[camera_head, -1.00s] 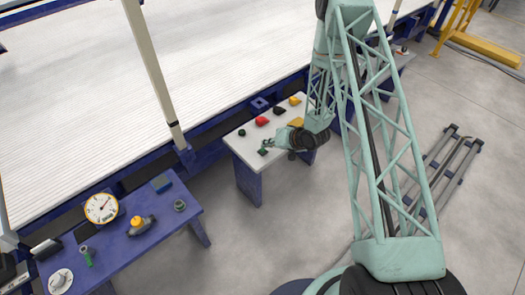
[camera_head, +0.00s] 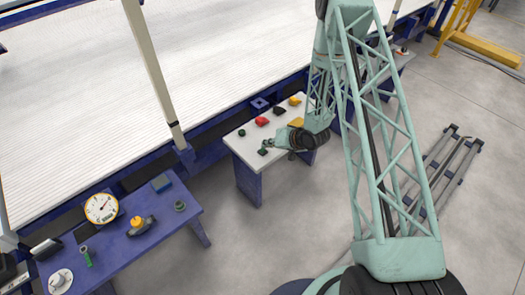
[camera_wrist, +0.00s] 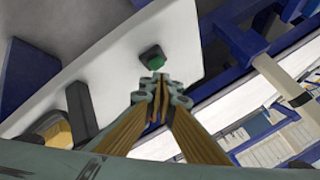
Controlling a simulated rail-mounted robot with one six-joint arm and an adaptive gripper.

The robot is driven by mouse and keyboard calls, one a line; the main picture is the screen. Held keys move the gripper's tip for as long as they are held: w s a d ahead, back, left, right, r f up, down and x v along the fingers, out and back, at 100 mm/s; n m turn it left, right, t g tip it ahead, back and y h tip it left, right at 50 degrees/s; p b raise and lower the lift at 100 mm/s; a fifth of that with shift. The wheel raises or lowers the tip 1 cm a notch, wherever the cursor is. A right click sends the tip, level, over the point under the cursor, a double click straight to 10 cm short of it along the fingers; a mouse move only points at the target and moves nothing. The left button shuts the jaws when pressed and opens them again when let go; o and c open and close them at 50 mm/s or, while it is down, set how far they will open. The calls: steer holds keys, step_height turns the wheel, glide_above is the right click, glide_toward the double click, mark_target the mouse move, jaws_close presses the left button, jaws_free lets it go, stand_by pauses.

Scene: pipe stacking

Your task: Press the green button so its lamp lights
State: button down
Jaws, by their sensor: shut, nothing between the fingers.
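The green button (camera_head: 262,151) is a small dark green piece near the front left of the white-topped table. My gripper (camera_head: 269,142) is low over the table, close beside the button. In the wrist view its fingers (camera_wrist: 158,82) are shut together with nothing between them. I cannot tell if the tips touch the button. No lit lamp is visible.
The table also bears a red piece (camera_head: 262,121), a black piece (camera_head: 279,111) and yellow pieces (camera_head: 295,100). Another small dark piece (camera_head: 241,132) sits near its left end. A blue table (camera_head: 110,250) with a gauge (camera_head: 101,208) and an orange-topped piece (camera_head: 137,222) stands left.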

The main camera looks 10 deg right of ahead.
mark_target(266, 151)
steer(key=shift+f+b, duration=0.4)
steer(key=shift+f, duration=0.3)
stand_by(0.9)
steer(key=shift+r, duration=0.15)
steer(key=shift+r+p, duration=0.3)
steer(key=shift+r, duration=0.2)
steer(key=shift+r, duration=0.15)
stand_by(0.4)
steer(key=shift+r+p, duration=1.5)
steer(key=shift+r, duration=1.4)
steer(key=shift+r, duration=0.1)
